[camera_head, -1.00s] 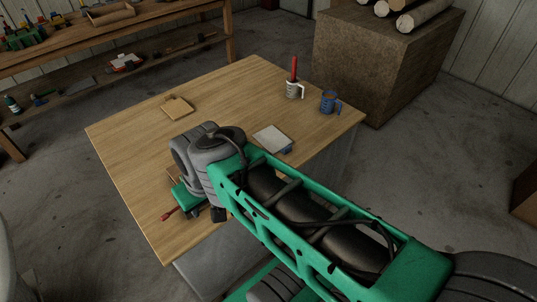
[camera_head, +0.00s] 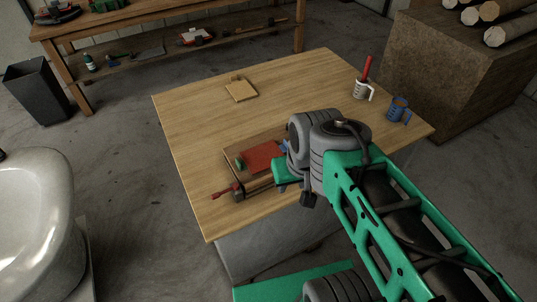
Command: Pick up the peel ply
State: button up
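No thing in the head view can be told for certain as the peel ply. My gripper (camera_head: 285,172) is at the right end of this tray, just right of the red piece. My grey wrist and green arm cover the tray's right side and the table behind it. The fingertips are not clear, so I cannot tell whether they are open or touching anything.
The wooden table (camera_head: 190,115) holds a tan board (camera_head: 241,91), a white mug (camera_head: 360,91) with a red stick, and a blue mug (camera_head: 398,111). A red-handled tool (camera_head: 226,191) lies by the tray. A dark bin (camera_head: 38,90) stands left. The table's left middle is clear.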

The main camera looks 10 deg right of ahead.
aim_at(257, 159)
jog(key=z, duration=0.05)
jog(key=k, duration=1.05)
jog(key=u, duration=0.8)
jog(key=i, duration=1.3)
jog(key=z, duration=0.3)
